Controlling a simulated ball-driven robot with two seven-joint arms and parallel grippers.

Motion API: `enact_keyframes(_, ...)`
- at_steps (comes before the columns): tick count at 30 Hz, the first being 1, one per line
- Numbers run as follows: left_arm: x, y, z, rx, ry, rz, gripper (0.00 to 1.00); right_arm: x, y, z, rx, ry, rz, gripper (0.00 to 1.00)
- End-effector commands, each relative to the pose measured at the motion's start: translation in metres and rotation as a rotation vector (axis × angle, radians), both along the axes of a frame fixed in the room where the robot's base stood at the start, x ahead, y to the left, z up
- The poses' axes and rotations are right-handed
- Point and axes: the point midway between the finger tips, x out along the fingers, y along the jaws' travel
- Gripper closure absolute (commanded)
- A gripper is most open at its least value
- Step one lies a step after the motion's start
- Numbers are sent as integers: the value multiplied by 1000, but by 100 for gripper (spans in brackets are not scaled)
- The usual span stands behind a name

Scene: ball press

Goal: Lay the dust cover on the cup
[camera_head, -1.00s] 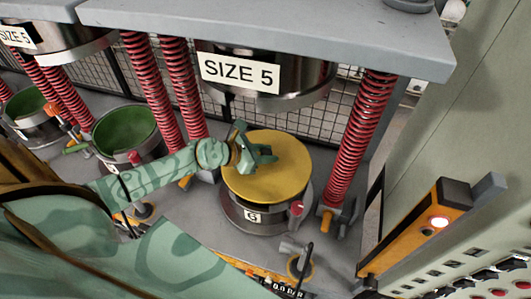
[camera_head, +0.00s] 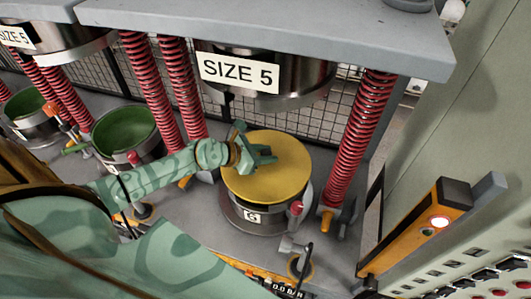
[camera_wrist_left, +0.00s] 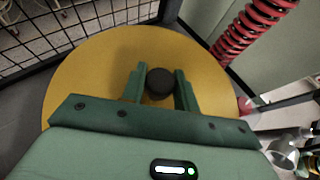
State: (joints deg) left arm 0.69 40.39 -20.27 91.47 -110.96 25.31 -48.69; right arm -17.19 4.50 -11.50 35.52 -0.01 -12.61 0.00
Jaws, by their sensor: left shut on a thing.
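The dust cover (camera_head: 287,183) is a round yellow disc with a dark knob (camera_wrist_left: 160,83) at its middle. It lies over the top of the metal cup (camera_head: 252,218) under the right press head and appears level. The cup's inside is hidden beneath it. My left gripper (camera_head: 262,157) reaches in from the left above the cover. In the left wrist view its green fingers (camera_wrist_left: 160,88) stand on both sides of the knob, shut on it. The yellow cover (camera_wrist_left: 90,75) fills much of that view. My right gripper is not in view.
The press head with the SIZE 5 label (camera_head: 238,73) hangs above the cup. Red springs (camera_head: 362,130) stand on both sides. An open green-lined cup (camera_head: 126,130) is at the left.

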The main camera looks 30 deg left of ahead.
Motion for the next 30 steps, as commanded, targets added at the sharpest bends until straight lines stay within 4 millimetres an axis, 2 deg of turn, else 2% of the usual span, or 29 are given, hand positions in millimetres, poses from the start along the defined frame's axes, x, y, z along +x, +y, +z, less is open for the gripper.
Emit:
enact_keyframes(22, 0, 0, -15, 1, -2, 0, 100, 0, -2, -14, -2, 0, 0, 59)
enact_keyframes(23, 0, 0, -14, 1, -2, 0, 62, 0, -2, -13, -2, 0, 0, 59)
enact_keyframes(24, 0, 0, -14, 1, -2, 0, 50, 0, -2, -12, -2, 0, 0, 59)
enact_keyframes(25, 0, 0, -14, 1, -2, 0, 44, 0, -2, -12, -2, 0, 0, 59)
enact_keyframes(30, 0, 0, -14, 0, -1, 0, 44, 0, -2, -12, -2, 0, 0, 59)
